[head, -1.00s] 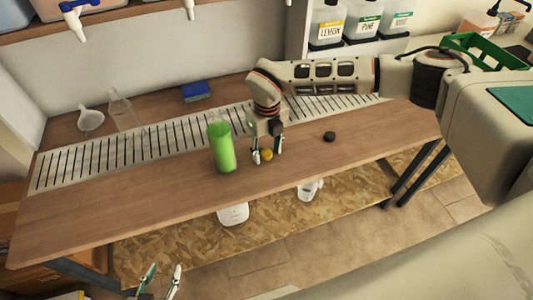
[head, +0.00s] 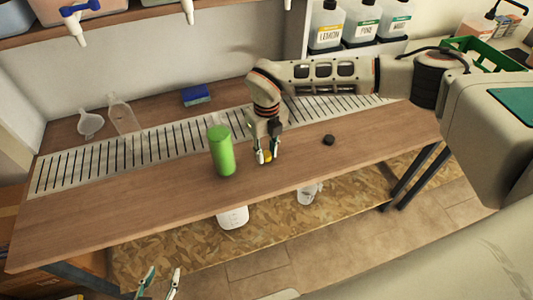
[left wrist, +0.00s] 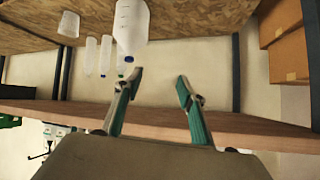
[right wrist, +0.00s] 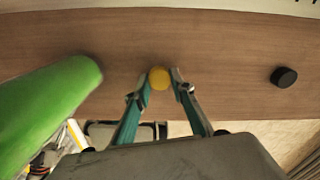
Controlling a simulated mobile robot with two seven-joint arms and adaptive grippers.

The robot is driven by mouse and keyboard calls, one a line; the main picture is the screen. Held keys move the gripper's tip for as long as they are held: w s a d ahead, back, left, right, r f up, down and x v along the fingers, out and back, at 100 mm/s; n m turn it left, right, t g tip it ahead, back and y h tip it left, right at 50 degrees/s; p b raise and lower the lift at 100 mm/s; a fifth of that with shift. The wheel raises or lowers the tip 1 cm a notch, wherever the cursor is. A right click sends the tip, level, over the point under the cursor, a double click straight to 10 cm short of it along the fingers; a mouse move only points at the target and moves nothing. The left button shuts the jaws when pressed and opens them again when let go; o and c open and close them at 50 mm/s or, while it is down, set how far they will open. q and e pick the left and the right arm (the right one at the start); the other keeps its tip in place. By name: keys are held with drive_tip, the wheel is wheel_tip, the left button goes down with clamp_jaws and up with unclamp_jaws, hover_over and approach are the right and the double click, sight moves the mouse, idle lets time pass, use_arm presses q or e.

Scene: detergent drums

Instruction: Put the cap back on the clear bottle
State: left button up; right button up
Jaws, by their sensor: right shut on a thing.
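A clear bottle (head: 122,115) stands at the back left of the bench, beside a white funnel. My right gripper (head: 266,155) is low over the bench's front half, right of a green cylinder, shut on a small yellow cap (right wrist: 160,78). The cap sits between the fingertips in the right wrist view; whether it still touches the bench I cannot tell. A black cap (head: 328,140) lies on the bench to the right and also shows in the right wrist view (right wrist: 284,77). My left gripper (left wrist: 158,82) is open and empty, in front of the bench.
The green cylinder (head: 221,152) stands just left of my right gripper. The funnel (head: 90,122) and a blue sponge-like block (head: 195,94) are at the back. A slotted strip (head: 75,167) runs along the bench. A lower shelf (head: 170,250) holds containers. The bench's front left is clear.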

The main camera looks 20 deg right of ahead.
sight(269, 155)
wheel_tip(269, 155, up, 19)
drive_tip(key=p, duration=0.1)
idle(0.6)
drive_tip(key=s+d+f+n, duration=0.1)
drive_tip(key=s+d+n, duration=0.3)
drive_tip(key=n, duration=1.2)
drive_tip(key=s+d+f+n, duration=0.2)
drive_tip(key=s+n, duration=0.4)
drive_tip(key=n, duration=1.1)
drive_tip(key=shift+d, duration=0.9)
drive_tip(key=shift+d, duration=0.15)
